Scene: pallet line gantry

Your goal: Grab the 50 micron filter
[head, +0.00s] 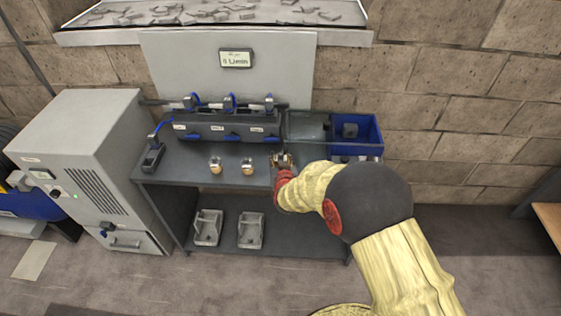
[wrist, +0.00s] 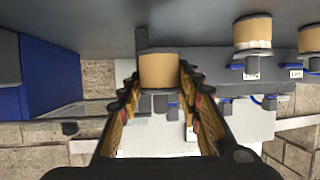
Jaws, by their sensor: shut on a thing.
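My gripper (head: 282,160) is at the front right of the grey bench, with its fingers around a tan cylindrical filter (wrist: 159,70). The wrist view shows my gripper (wrist: 160,88) with a finger on each side of this filter, shut on it. Two similar tan filters stand on the bench to its left, one nearer (head: 247,167) and one farther (head: 215,166); they show at the right of the wrist view. No micron marking can be read on any filter. In the head view my gripper mostly hides the held filter.
A dark manifold (head: 215,128) with blue handles stands behind the filters. A blue bin (head: 370,130) is at the bench's right end. A grey cabinet (head: 85,160) stands left. Two grey holders (head: 208,227) sit on the lower shelf. A display (head: 235,58) hangs on the back panel.

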